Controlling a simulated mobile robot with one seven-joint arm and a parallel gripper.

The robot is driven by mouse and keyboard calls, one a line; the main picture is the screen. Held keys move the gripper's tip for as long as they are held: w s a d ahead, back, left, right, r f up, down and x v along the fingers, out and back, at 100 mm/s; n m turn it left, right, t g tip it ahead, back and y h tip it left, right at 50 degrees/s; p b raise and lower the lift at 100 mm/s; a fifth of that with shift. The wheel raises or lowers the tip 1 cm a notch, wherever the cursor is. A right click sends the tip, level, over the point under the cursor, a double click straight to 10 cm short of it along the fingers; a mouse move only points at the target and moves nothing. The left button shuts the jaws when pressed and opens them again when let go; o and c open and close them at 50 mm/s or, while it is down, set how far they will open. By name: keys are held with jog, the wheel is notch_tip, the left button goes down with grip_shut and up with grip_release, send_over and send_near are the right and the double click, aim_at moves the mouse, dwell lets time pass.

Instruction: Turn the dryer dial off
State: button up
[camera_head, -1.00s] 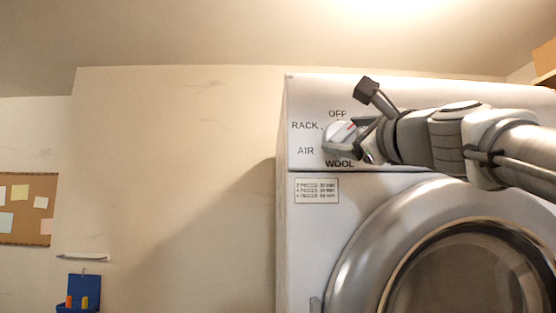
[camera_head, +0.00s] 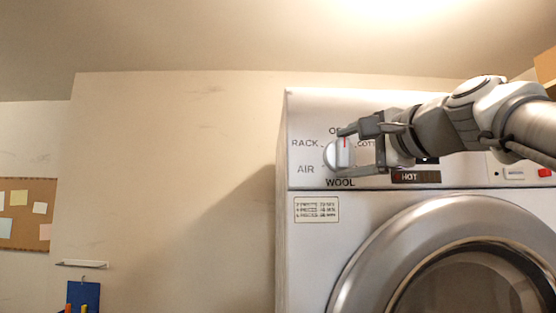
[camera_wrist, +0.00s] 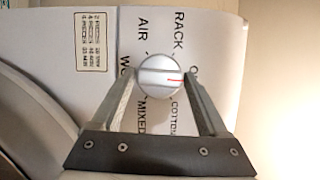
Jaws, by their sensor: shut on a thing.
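The dryer dial (camera_head: 338,153) is a round white knob with a raised grip and a red mark, at the left of the control panel. Its red mark points up towards the partly covered OFF label; in the wrist view the dial (camera_wrist: 160,68) has the mark pointing right. My gripper (camera_head: 342,150) reaches in from the right, one finger above the dial and one below. It is shut on the dial; in the wrist view my gripper (camera_wrist: 161,78) has a finger at either side of it. Some labels to the right are hidden.
The dryer (camera_head: 305,240) has a large round door (camera_head: 350,265) below the panel. A dark HOT display (camera_head: 416,177) and a red button (camera_head: 544,172) lie right of the dial. A cork board (camera_head: 28,240) hangs far left.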

jog(key=shift+n, duration=0.3)
jog(key=o, duration=1.2)
jog(key=shift+o, duration=0.2)
jog(key=b+v, duration=0.2)
jog(key=v, duration=1.5)
jog(key=shift+s+b, duration=0.15)
jog(key=shift+b, duration=0.15)
jog(key=shift+d+r, duration=0.1)
